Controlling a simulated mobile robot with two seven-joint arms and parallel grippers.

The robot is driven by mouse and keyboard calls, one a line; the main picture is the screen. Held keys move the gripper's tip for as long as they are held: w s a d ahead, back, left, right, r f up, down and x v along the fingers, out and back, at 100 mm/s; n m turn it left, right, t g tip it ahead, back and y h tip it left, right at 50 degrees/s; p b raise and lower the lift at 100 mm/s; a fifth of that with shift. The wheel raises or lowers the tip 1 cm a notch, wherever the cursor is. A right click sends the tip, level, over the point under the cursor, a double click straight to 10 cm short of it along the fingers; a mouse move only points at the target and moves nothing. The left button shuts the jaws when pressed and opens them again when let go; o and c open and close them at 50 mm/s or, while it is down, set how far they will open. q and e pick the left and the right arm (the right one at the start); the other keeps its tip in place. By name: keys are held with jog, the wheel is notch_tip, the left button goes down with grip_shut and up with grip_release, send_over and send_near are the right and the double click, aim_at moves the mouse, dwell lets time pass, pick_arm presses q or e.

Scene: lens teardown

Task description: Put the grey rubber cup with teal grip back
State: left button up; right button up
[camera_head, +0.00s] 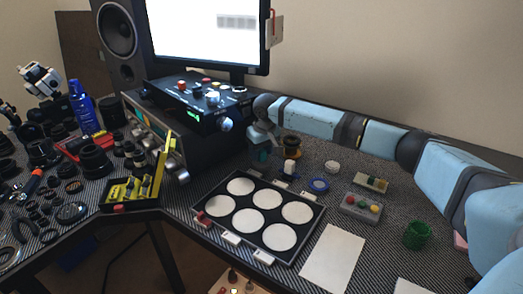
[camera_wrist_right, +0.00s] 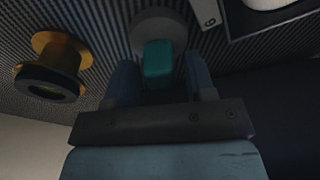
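The grey rubber cup (camera_wrist_right: 152,22) with its teal grip (camera_wrist_right: 158,58) shows in the right wrist view, on the dark patterned bench top. In the head view the teal part (camera_head: 261,154) shows just below my right gripper (camera_head: 262,136), behind the black tray. My right gripper also shows in the right wrist view (camera_wrist_right: 160,78), with its fingers apart on either side of the teal grip. A gap shows at the right finger; I cannot tell whether the left finger touches. Much of the cup is hidden in the head view. My left gripper is out of view.
A brass and black spool (camera_head: 291,146) stands close to my right gripper. The black tray with white round pads (camera_head: 320,212) lies in front. The black instrument (camera_head: 200,100) stands to the left and the monitor (camera_head: 205,35) behind. Several lens parts crowd the left bench.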

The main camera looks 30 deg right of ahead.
aim_at(264, 163)
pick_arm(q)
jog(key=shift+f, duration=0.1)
pick_arm(e)
notch_tip(264, 163, up, 2)
jog(key=shift+s+r+p, duration=0.15)
jog(key=shift+r+p, duration=0.1)
jog(key=shift+p, duration=0.1)
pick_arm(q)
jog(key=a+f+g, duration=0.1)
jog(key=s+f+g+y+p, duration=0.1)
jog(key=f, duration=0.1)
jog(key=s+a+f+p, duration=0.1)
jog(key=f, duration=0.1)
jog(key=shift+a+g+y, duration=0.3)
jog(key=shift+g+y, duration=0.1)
pick_arm(e)
jog(key=r, duration=0.3)
jog(key=s+r, duration=0.1)
jog(key=r, duration=0.5)
jog(key=shift+s+r, duration=0.3)
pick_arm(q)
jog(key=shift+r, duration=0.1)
